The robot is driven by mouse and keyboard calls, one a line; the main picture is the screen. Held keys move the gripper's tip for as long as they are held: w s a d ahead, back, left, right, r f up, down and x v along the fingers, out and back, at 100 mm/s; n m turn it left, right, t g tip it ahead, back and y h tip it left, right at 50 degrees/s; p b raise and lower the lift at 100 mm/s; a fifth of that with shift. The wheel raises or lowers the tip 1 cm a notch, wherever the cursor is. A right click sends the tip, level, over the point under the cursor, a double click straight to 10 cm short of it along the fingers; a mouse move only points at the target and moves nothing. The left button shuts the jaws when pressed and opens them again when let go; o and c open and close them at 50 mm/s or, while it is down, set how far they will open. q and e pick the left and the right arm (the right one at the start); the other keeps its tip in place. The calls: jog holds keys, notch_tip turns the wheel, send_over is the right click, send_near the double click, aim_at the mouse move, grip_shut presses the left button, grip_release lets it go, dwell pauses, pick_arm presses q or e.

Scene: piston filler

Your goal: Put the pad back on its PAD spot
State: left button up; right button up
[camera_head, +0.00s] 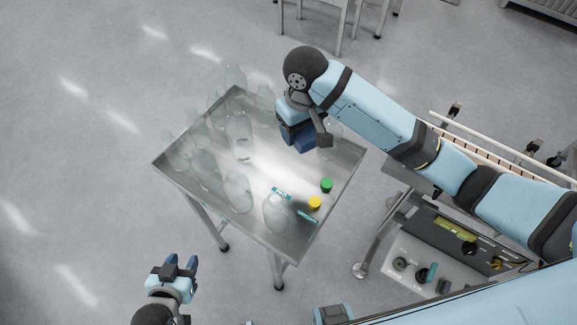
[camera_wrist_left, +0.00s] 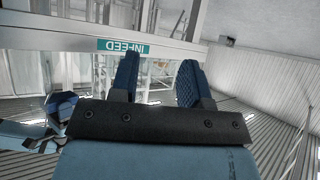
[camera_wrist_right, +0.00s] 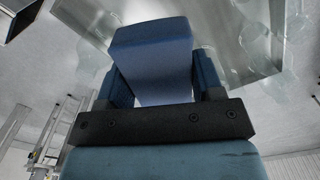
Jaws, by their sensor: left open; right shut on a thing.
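The pad is a blue block (camera_wrist_right: 152,52) between the fingers of my right gripper (camera_wrist_right: 155,85). In the head view the pad (camera_head: 298,138) hangs above the back right part of the metal table (camera_head: 335,185), with the right gripper (camera_head: 303,118) shut on it.
Several clear bottles (camera_head: 238,135) stand on the table's left and back; one (camera_head: 277,212) stands close to the PAD label. A green cap (camera_head: 326,185) and a yellow cap (camera_head: 314,202) lie right of the label. A second teal label (camera_head: 308,216) is near the front right edge.

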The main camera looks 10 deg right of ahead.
jog(key=shift+w+a+f+n, duration=0.1)
jog(key=shift+a+n, duration=0.05)
jog(key=shift+a, duration=0.4)
jog(key=shift+w+a+f+n, duration=0.1)
jog(key=shift+a+n, duration=0.05)
jog(key=shift+a, duration=0.35)
notch_tip(320, 180, down, 6)
send_over(292, 180)
notch_tip(292, 180, down, 8)
jog(key=shift+r+p, duration=0.15)
jog(key=shift+p, duration=0.3)
pick_arm(q)
jog(key=shift+s+r, duration=0.4)
jog(key=shift+r, duration=0.2)
pick_arm(e)
jog(key=shift+f, duration=2.5)
jog(key=shift+f, duration=0.15)
jog(key=o, duration=1)
jog(key=shift+c, duration=0.2)
pick_arm(q)
jog(key=shift+d, duration=0.1)
jog(key=shift+s+f, duration=0.1)
jog(key=shift+f, duration=0.15)
pick_arm(e)
notch_tip(292, 180, up, 12)
